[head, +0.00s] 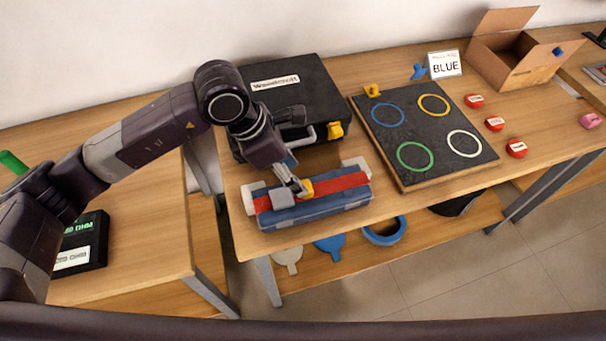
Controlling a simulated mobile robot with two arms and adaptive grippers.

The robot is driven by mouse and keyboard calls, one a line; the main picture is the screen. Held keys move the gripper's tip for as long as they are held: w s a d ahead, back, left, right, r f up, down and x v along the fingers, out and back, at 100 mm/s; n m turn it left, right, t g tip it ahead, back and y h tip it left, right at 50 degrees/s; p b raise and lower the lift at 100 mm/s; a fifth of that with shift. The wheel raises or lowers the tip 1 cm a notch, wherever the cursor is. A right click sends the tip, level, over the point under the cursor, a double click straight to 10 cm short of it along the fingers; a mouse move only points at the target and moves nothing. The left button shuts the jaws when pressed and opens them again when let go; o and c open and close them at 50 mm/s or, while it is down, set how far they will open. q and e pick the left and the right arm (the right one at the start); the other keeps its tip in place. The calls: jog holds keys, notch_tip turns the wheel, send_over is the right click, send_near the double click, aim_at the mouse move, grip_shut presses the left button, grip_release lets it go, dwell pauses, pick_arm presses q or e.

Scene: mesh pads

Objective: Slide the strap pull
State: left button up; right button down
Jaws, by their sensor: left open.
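A blue case (330,208) with light end pieces lies near the front edge of the table. A red strap (345,182) runs lengthwise along its top. A small yellow piece, which looks like the strap pull (307,187), sits on the strap near the middle. My left gripper (294,194) reaches down from behind to the strap, with its fingers open beside the yellow piece. The gripper hides part of the strap and the pull. I cannot tell whether the fingers touch the pull. My right gripper is not in view.
A black case (320,85) with a handle and yellow latch stands behind. A dark board with coloured rings (425,165) lies right of it. A lower shelf holds blue items (384,235).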

aim_at(306, 185)
pick_arm(q)
jog(key=p+x, duration=0.1)
jog(key=x, duration=0.3)
jog(key=shift+d, duration=0.15)
jog(key=shift+w+d+f, duration=0.15)
jog(key=shift+d+f, duration=0.05)
jog(key=shift+f, duration=0.45)
jog(key=c, duration=1)
grip_shut()
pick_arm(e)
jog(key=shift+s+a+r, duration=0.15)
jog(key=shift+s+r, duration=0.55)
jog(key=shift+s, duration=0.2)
pick_arm(q)
jog(key=shift+d, duration=0.1)
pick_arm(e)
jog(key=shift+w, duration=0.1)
